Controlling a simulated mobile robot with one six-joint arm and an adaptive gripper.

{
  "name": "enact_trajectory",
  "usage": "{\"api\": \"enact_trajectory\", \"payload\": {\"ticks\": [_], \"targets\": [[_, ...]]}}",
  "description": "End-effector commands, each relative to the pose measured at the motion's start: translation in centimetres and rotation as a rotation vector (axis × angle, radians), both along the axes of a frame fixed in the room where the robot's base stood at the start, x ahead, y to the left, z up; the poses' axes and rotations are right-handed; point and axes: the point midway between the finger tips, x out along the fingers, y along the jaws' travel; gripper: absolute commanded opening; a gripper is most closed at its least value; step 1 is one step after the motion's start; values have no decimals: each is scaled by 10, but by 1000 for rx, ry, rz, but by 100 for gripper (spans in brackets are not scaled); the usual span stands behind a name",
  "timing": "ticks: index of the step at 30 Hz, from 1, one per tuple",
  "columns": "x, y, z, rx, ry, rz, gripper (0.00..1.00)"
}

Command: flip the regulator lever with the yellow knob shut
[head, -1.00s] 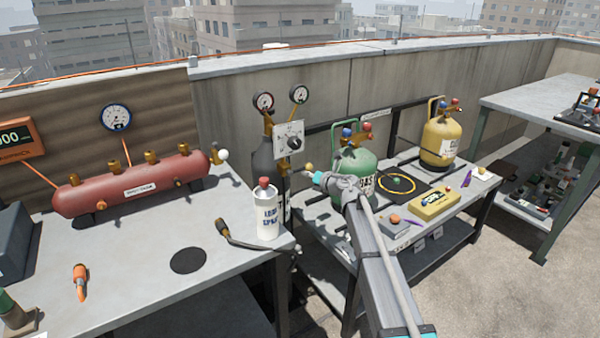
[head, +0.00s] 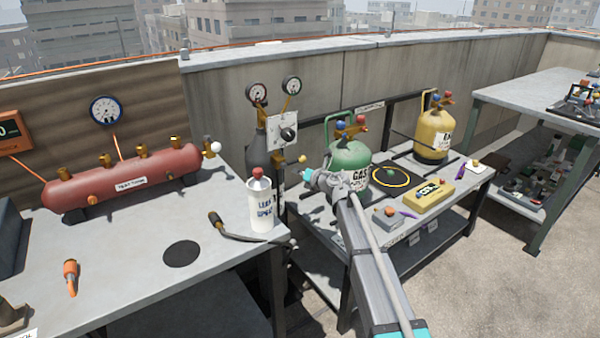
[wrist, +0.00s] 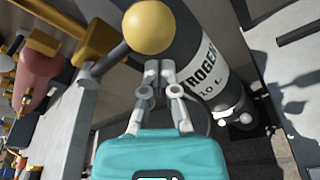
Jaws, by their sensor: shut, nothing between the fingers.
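The regulator's lever ends in a yellow knob (head: 302,159), which sticks out to the right of the grey regulator panel (head: 283,131). In the wrist view the yellow knob (wrist: 149,27) is large and near, at the top centre, on a dark arm from a brass fitting (wrist: 102,39). My gripper (wrist: 158,72) is shut and empty, its fingertips just below the knob in the picture; I cannot tell whether they touch. In the head view my gripper (head: 307,176) is just below and right of the knob. The dark nitrogen cylinder (wrist: 207,62) stands behind the fingers.
A white spray bottle (head: 261,207) and a dark-handled tool (head: 236,231) sit near the left bench's right edge. A green gas cylinder (head: 349,156) stands right behind my arm. Two gauges (head: 257,92) rise above the panel. A red tank (head: 125,180) lies on the left bench.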

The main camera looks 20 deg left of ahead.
Motion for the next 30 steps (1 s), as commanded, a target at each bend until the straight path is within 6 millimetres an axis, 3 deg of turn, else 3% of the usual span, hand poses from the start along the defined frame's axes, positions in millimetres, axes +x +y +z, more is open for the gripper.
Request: {"api": "enact_trajectory", "payload": {"ticks": [6, 21, 30], "targets": [[-4, 6, -20, 0, -1, -3, 0], [-36, -66, 1, 0, 0, -4, 0], [-43, -85, 4, 0, 0, -4, 0]]}}
